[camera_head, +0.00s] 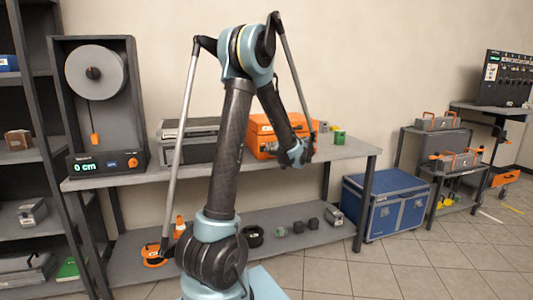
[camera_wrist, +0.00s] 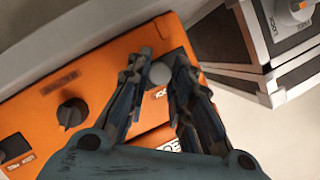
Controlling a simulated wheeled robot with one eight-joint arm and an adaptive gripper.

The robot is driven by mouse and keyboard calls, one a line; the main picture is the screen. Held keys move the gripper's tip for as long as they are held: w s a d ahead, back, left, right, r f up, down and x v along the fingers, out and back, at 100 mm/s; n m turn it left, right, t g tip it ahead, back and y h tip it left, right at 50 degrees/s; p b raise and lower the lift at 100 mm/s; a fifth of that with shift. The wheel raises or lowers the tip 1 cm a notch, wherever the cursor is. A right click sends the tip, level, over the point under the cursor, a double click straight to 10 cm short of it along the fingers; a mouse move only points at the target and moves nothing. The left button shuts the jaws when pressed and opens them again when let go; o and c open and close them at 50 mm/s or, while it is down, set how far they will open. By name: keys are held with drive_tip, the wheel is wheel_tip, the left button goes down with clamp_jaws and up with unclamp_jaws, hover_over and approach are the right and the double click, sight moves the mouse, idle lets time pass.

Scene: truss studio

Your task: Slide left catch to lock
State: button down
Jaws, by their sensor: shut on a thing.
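The orange case (camera_head: 262,139) stands on the grey bench in the head view, with my gripper (camera_head: 298,160) low at its front. In the wrist view the orange case's face (camera_wrist: 52,92) fills the left and middle. My gripper (camera_wrist: 160,84) is shut on the round grey knob of a catch (camera_wrist: 160,72), with a finger on each side. This catch sits at the case end nearest the grey cases, which is the left end in the head view. My fingers hide most of its track and part of the lettering beside it.
A black dial (camera_wrist: 71,112) stands out from the orange face. Grey cases (camera_head: 188,140) stand close on the left in the head view and show at the wrist view's upper right (camera_wrist: 262,45). A green block (camera_head: 340,137) is on the bench to the right.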

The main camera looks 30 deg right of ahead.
drive_tip(key=shift+s+d, duration=0.15)
drive_tip(key=shift+d, duration=0.5)
drive_tip(key=c, duration=1.4)
unclamp_jaws()
drive_tip(key=v, duration=1.2)
